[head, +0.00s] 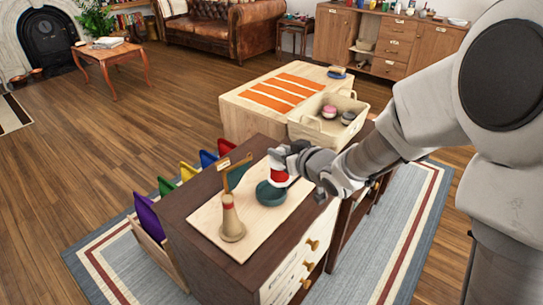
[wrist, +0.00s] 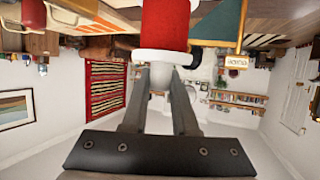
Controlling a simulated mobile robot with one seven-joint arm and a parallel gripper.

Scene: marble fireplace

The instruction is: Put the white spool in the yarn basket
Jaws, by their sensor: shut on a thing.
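The white spool (head: 279,177) has white ends and a wide red band. My gripper (head: 283,162) is shut on it and holds it over the teal bowl on the dresser top. In the wrist view the spool (wrist: 165,24) stands at the top of the picture, and my gripper's two fingers (wrist: 160,78) close on its white end. I cannot tell whether the spool's lower end touches the bowl. The yarn basket (head: 308,131) is cream with handles and stands beyond the gripper, to the right. It holds a pink and a dark grey ball.
The teal bowl (head: 268,195) sits on a light board (head: 247,237) beside a tan cone-shaped stand (head: 231,222) with a raised arm. A light wooden table (head: 250,99) with orange strips adjoins the basket. Coloured folders (head: 147,216) hang left of the dresser.

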